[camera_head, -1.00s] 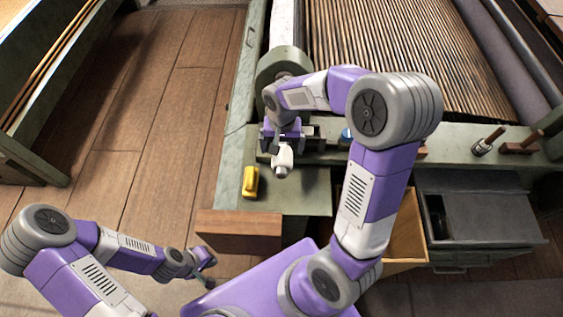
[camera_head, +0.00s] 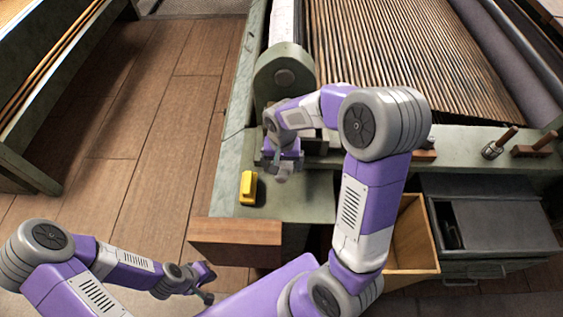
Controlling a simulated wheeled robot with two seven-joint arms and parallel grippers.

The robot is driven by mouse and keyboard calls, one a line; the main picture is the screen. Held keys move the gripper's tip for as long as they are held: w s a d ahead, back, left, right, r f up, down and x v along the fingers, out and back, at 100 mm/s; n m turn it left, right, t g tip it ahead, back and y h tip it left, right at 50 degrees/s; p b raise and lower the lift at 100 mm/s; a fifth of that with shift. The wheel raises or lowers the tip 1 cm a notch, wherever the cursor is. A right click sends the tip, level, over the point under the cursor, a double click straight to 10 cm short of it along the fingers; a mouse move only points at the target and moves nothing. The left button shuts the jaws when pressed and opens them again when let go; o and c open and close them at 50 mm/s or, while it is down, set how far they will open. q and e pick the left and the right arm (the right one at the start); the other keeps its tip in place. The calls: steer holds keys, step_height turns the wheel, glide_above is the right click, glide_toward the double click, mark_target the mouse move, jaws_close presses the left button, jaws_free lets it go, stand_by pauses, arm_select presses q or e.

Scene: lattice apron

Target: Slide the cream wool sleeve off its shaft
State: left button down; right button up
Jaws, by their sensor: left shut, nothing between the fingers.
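A pale cream roller (camera_head: 284,22), which may be the wool sleeve on its shaft, runs away from me at the top, behind a rounded grey-green end bracket (camera_head: 285,66). The shaft itself is not clearly visible. My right gripper (camera_head: 282,172) is above the green bench end, on the near side of the bracket and apart from the roller. Its fingers are small and partly hidden by its wrist, so I cannot tell whether they hold anything. My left gripper (camera_head: 208,285) is shut and empty, low above the floor, left of the wooden block and away from the roller.
A yellow object (camera_head: 248,187) lies on the green bench (camera_head: 308,200) beside my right gripper. A brown wooden block (camera_head: 237,240) is at its front edge. An open wooden drawer (camera_head: 412,235) and a grey box (camera_head: 495,228) stand at right. Wood-handled tools (camera_head: 500,142) lie behind. Floor at left is clear.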

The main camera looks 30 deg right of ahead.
steer(key=c, duration=0.6)
steer(key=shift+s+a+b, duration=0.3)
steer(key=shift+s+a, duration=0.75)
steer(key=shift+s, duration=0.7)
steer(key=shift+s+a+b, duration=0.25)
steer(key=shift+s+a, duration=0.8)
steer(key=shift+s, duration=0.65)
steer(key=shift+s+a+b, duration=0.3)
steer(key=shift+s+a, duration=0.75)
steer(key=shift+s, duration=0.7)
steer(key=shift+s+a+r+p, duration=0.55)
steer(key=shift+s+r, duration=0.2)
steer(key=shift+s, duration=0.1)
steer(key=shift+s+a+r+p, duration=0.5)
steer(key=shift+s+r, duration=0.25)
steer(key=shift+s, duration=0.1)
